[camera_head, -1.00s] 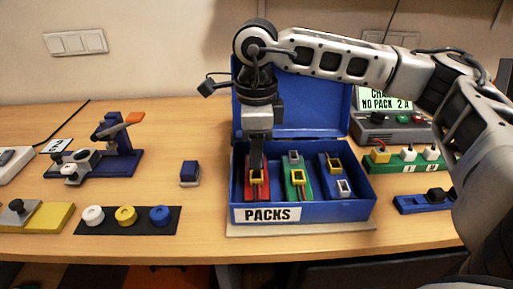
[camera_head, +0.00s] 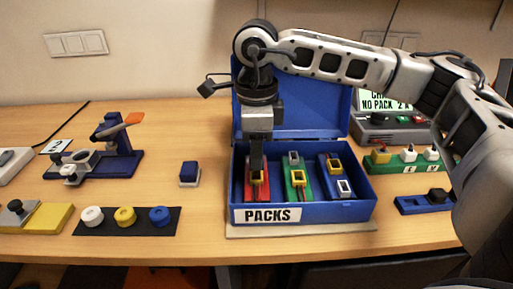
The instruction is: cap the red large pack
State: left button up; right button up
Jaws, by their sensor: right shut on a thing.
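The red large pack (camera_head: 250,190) lies in the left slot of the blue box marked PACKS (camera_head: 330,212). A yellow connector (camera_head: 259,178) shows on the pack. My right gripper (camera_head: 257,166) points straight down into the box, shut on the red pack near this connector. The fingers hide the rear of the pack, so the exact grip is hard to see. No separate cap can be made out between the fingers. My left gripper is not in view.
A green pack (camera_head: 299,184) and a blue pack (camera_head: 341,188) lie to the right in the box. Its lid (camera_head: 315,115) stands open behind. A black mat (camera_head: 170,228) with white, yellow and blue round pieces and a small blue block (camera_head: 189,170) are at left.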

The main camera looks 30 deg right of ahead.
jog(key=shift+f+b, duration=0.45)
jog(key=shift+f, duration=0.15)
jog(key=shift+f+b, duration=0.4)
jog(key=shift+f, duration=0.3)
jog(key=o, duration=1)
